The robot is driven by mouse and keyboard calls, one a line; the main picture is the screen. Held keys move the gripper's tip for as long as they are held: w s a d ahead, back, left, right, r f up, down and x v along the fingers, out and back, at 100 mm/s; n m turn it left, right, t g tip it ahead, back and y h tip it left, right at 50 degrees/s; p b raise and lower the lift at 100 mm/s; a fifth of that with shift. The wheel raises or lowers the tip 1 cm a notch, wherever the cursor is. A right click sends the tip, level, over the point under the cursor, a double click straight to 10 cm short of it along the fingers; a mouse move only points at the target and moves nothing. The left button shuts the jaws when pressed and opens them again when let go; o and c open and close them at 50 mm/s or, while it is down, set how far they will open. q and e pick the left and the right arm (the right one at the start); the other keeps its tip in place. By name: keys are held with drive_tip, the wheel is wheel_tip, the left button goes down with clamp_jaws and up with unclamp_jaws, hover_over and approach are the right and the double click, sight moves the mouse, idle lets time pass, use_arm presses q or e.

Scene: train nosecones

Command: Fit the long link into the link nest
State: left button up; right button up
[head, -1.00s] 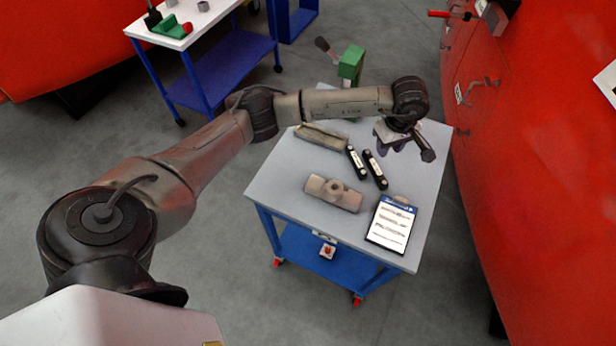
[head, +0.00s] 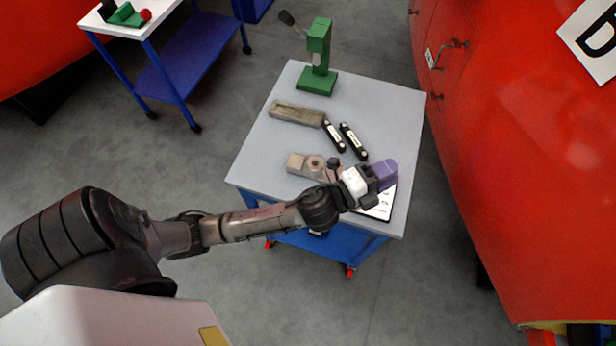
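Two black links with pale labels lie side by side on the grey table top (head: 255,150). The right one (head: 353,141) looks slightly longer, so I take it as the long link; the other link (head: 334,136) is just left of it. A tan block with a round boss (head: 300,163) lies in front of them, and a shallow brownish tray (head: 297,113) lies behind and left. I cannot tell which is the link nest. My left gripper (head: 386,174), with purple fingers, is over the front right of the table, apart from the links; its opening is hidden. My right gripper is out of view.
A green hand press (head: 318,62) stands at the table's back. A clipboard (head: 380,208) lies partly under my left gripper. A red train nosecone (head: 520,150) rises close to the table's right. Another white-topped table (head: 140,22) is at upper left.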

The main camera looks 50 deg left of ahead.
use_arm(q)
drive_tip(key=s+a+f+n+g+y, duration=0.2)
drive_tip(key=s+f+n, duration=0.1)
drive_tip(key=n, duration=0.1)
drive_tip(key=s+a+f+n+g+y, duration=0.1)
drive_tip(key=s+a+f+n+g, duration=0.1)
drive_tip(key=s+f+n+g, duration=0.1)
drive_tip(key=s+a+f+n+g+y, duration=0.2)
drive_tip(key=s+f+n, duration=0.2)
drive_tip(key=f, duration=0.1)
drive_tip(key=shift+s+a+f+n+g+y, duration=0.2)
drive_tip(key=shift+s+f+n+g+y, duration=0.1)
drive_tip(key=shift+s+g, duration=0.1)
drive_tip(key=s+f+n+g, duration=0.2)
drive_tip(key=s+f+g, duration=0.1)
drive_tip(key=s, duration=0.4)
drive_tip(key=shift+s+a+f+n+g, duration=0.3)
drive_tip(key=shift+f+n+g, duration=0.1)
drive_tip(key=shift+g, duration=0.2)
drive_tip(key=shift+o, duration=0.2)
drive_tip(key=s+f+n+g+h, duration=0.1)
drive_tip(key=s+n+g, duration=0.1)
drive_tip(key=s, duration=0.6)
drive_tip(key=shift+d+f+g, duration=0.3)
drive_tip(key=shift+f+g, duration=0.05)
drive_tip(key=shift+g, duration=0.55)
